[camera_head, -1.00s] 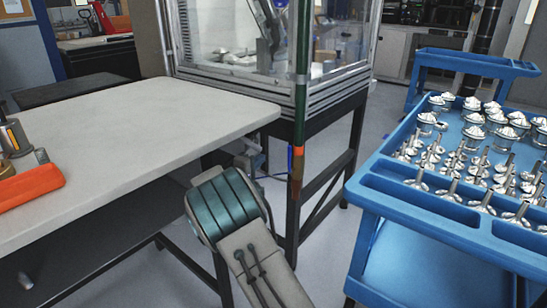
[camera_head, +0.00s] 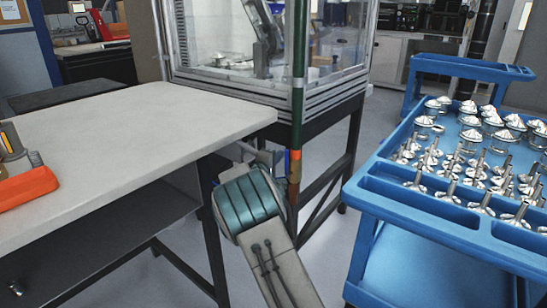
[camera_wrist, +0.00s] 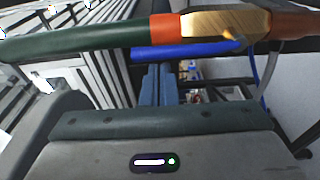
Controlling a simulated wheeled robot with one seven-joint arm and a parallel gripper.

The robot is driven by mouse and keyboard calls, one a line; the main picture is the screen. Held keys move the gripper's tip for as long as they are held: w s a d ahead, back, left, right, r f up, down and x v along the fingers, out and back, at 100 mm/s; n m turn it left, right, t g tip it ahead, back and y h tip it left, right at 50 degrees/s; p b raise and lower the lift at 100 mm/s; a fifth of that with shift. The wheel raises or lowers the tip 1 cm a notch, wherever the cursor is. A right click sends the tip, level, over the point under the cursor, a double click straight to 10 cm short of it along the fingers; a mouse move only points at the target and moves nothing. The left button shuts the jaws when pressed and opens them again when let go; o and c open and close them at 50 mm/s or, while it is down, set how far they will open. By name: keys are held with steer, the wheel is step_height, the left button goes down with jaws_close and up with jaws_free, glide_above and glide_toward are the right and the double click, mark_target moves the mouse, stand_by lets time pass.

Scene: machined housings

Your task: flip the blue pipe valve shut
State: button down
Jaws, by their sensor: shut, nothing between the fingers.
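The blue valve handle (camera_wrist: 188,51) lies alongside the pipe in the wrist view, running from the brass valve body (camera_wrist: 212,27) back along the green pipe (camera_wrist: 75,42). In the head view the handle (camera_head: 286,162) is a small upright blue strip just left of the vertical pipe (camera_head: 299,80), parallel to it. My gripper (camera_wrist: 161,70) is shut and empty, its fingertips close to the handle; I cannot tell whether they touch it. In the head view my arm's teal-banded link hides most of the gripper.
A glass-walled machine enclosure (camera_head: 265,85) stands behind the pipe. A white-topped workbench (camera_head: 120,130) is at left. A blue cart (camera_head: 440,235) with metal parts is at right. A thin blue cable (camera_wrist: 255,75) hangs near the valve.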

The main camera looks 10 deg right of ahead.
steer(key=shift+s+d, duration=0.1)
steer(key=shift+s, duration=0.1)
steer(key=shift+s+f+b, duration=0.1)
steer(key=shift+f+b, duration=0.1)
steer(key=shift+b, duration=0.7)
steer(key=shift+d+r+m+b, duration=0.15)
steer(key=shift+m+b, duration=0.2)
steer(key=shift+m, duration=0.05)
